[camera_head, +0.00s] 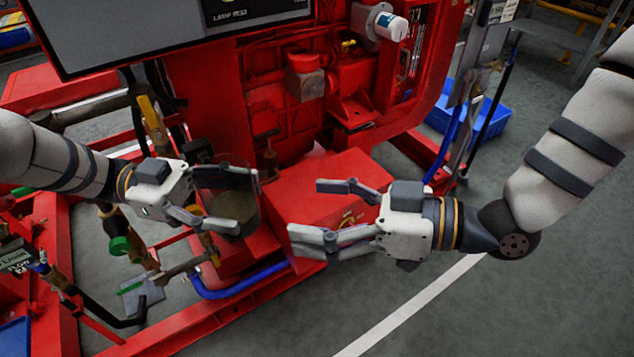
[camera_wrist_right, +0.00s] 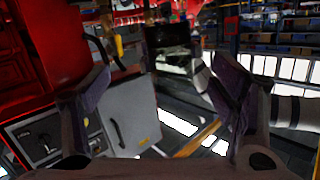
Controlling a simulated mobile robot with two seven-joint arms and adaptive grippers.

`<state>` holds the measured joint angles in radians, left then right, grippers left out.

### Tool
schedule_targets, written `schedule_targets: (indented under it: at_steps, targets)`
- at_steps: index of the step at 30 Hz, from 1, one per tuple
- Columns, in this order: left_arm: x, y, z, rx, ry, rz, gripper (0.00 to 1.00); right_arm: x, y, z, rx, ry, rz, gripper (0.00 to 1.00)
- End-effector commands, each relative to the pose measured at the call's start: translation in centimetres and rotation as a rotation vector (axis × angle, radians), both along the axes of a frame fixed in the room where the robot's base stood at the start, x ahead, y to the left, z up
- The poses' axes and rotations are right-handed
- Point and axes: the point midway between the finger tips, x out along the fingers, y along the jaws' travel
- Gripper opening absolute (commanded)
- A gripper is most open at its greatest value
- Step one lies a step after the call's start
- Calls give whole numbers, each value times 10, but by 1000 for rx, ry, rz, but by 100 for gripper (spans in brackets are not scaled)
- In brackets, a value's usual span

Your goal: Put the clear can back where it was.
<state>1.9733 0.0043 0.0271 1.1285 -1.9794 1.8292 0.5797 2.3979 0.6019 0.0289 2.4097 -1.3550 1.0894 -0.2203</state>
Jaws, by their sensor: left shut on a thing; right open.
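The clear can (camera_head: 236,205) is a see-through, greyish cylinder with dark contents, left of the middle in the head view. My left gripper (camera_head: 240,198) is shut on it, with one finger along its far upper side and one along its near side. The can looks roughly upright beside the red box; whether its bottom touches anything is unclear. My right gripper (camera_head: 308,211) is open and empty over the red box, to the right of the can. Its spread fingers also show in the right wrist view (camera_wrist_right: 155,85).
The red box (camera_head: 340,172) lies under and beyond my right gripper. The red pumpset frame (camera_head: 205,325) and a blue hose (camera_head: 235,290) run below the can. A blue crate (camera_head: 470,110) stands on the floor at the back right. Grey floor is clear at the lower right.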

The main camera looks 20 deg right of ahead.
Motion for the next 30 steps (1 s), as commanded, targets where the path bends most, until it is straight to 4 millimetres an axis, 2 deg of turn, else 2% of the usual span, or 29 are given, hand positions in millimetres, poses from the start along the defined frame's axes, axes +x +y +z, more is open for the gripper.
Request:
schedule_targets:
  at_steps: [1,3,6,11,14,24,30]
  targets:
    - [0,0,0,-1,0,0,16,1,1,19,28,-74,25,79]
    - [0,0,0,-1,0,0,16,-1,3,38,57,-151,58,79]
    - [0,0,0,-1,0,0,16,-4,4,50,75,-205,82,79]
    - [0,0,0,-1,0,0,16,-3,8,51,77,-211,88,79]
    - [0,0,0,-1,0,0,16,4,23,50,75,-210,90,79]
    - [0,0,0,-1,0,0,16,39,93,50,75,-209,89,79]
    - [0,0,0,-1,0,0,16,48,110,51,75,-208,87,79]
